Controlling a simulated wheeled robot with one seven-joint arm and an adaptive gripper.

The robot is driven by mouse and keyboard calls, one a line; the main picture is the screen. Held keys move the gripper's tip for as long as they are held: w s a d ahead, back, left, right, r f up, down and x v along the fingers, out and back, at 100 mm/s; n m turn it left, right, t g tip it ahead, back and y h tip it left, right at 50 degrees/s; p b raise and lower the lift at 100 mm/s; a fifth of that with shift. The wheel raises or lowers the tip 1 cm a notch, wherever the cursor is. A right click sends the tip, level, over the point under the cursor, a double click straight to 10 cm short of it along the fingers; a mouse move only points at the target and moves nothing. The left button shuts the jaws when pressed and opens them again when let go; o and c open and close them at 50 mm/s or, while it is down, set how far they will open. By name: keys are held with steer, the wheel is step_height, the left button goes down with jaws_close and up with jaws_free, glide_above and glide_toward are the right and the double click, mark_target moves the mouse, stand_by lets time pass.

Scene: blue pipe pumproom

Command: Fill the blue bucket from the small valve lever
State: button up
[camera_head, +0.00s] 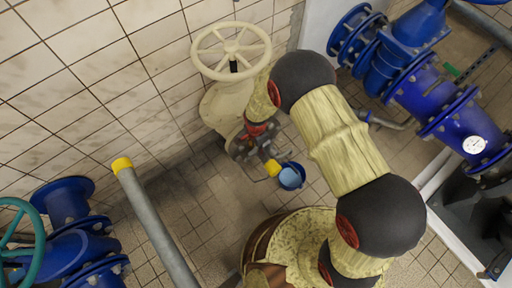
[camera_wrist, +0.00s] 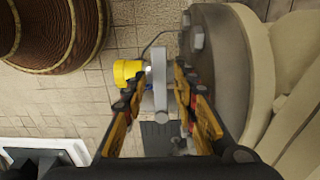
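The blue bucket (camera_head: 291,177) stands upright on the tiled floor in the head view, just right of a yellow-ended fitting (camera_head: 272,167). The inside of the bucket looks lighter blue; I cannot tell what it holds. My gripper (camera_head: 250,140) is beside the pipework below the large pale valve. In the wrist view, my gripper (camera_wrist: 158,85) is open, its two orange-and-black fingers apart. A grey bar, apparently the small valve lever (camera_wrist: 157,62), lies between the fingers with gaps visible. The yellow fitting (camera_wrist: 128,72) is left of it. The bucket is not clearly visible there.
A pale handwheel (camera_head: 231,52) stands above the fitting, close to the tiled wall. A large grey flange (camera_wrist: 215,60) is close to my right finger. A ribbed brown pot (camera_wrist: 55,35) is at the left. Blue pipes (camera_head: 425,90) run at the right; a grey pole (camera_head: 155,220) rises at lower left.

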steer(key=c, duration=0.6)
jaws_close()
